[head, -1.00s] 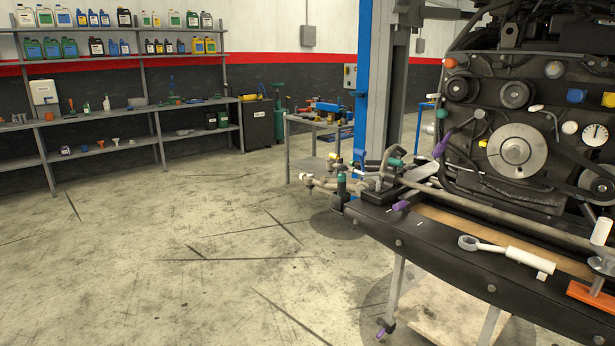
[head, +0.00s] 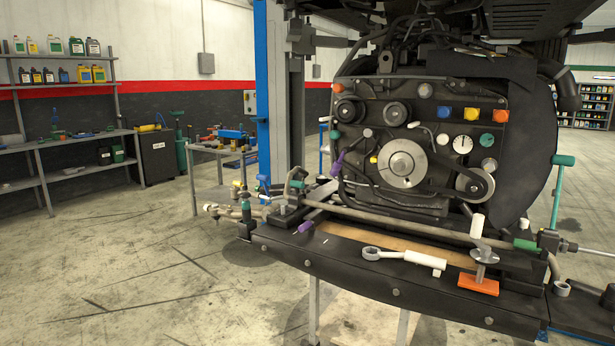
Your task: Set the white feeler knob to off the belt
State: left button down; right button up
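The engine (head: 390,160) stands at the right with a dark belt (head: 446,160) running around its pulleys. A large silver pulley (head: 403,164) is in the middle of its front. A small white knob (head: 413,125) on a thin curved arm sits just above the belt and looks like the feeler knob; I cannot tell whether its arm touches the belt. Neither of my grippers is in view.
A black bench beam (head: 350,267) runs in front of the engine, with a white-handled wrench (head: 410,258) and an orange block (head: 478,284) on it. A blue post (head: 263,90) stands to the left. A cart (head: 219,150) is behind. The floor at left is clear.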

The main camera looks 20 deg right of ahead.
aim_at(443, 140)
jog(key=z, duration=1.4)
